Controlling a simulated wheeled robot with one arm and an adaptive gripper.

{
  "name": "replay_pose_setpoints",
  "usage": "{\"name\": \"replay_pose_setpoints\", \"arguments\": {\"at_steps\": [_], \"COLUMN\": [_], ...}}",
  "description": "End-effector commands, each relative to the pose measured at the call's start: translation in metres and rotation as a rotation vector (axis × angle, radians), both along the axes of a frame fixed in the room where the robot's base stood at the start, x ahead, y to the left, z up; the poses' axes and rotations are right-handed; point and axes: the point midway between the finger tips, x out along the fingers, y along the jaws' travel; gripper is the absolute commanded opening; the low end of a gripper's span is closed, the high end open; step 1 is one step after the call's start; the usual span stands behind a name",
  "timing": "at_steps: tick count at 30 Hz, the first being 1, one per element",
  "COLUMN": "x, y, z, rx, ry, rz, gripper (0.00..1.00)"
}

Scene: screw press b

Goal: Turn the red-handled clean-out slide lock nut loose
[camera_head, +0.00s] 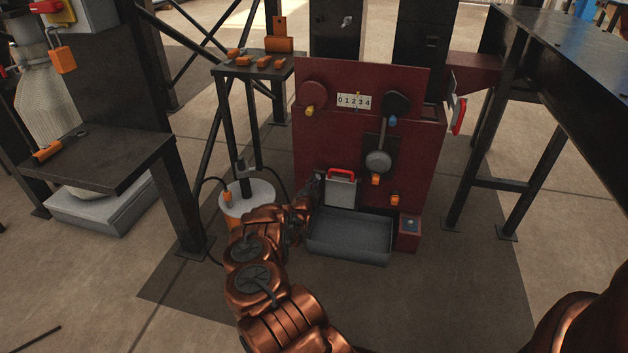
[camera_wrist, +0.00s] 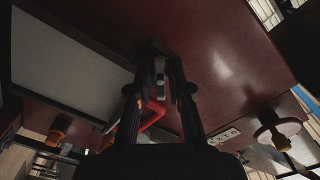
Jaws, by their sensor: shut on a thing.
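The clean-out slide is a grey plate (camera_head: 341,193) with a red handle along its top, low on the dark red press panel. In the head view my gripper (camera_head: 309,191) is at the slide's left edge and hides the lock nut. In the wrist view the two dark fingers of my gripper (camera_wrist: 161,88) close around a small pale metal piece (camera_wrist: 160,68), which appears to be the lock nut, against the red panel. The red handle (camera_wrist: 152,115) shows beside and between the fingers. The fingers cover part of the nut, so its turn angle is hard to judge.
A grey tray (camera_head: 350,236) stands on the floor below the slide, close to my forearm. A small red box (camera_head: 409,232) is at its right. A round white container (camera_head: 247,198) stands left of the panel.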

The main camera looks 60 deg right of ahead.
Motion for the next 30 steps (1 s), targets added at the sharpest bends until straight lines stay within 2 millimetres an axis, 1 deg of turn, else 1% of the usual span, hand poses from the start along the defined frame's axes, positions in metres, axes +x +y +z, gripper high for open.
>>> {"name": "replay_pose_setpoints", "arguments": {"at_steps": [1, 10, 27, 28, 30], "x": [0.0047, 0.0044, 0.0056, 0.0057, 0.0053], "y": [0.0020, 0.0022, 0.0026, 0.0025, 0.0024], "z": [0.0026, 0.0007, 0.0007, 0.0008, 0.0007], "rx": [-0.013, -0.055, -0.067, -0.067, -0.066], "ry": [0.026, 0.143, 0.171, 0.171, 0.172], "rz": [0.008, 0.009, 0.010, 0.010, 0.010], "gripper": [0.00, 0.00, 0.00, 0.19, 0.26]}}
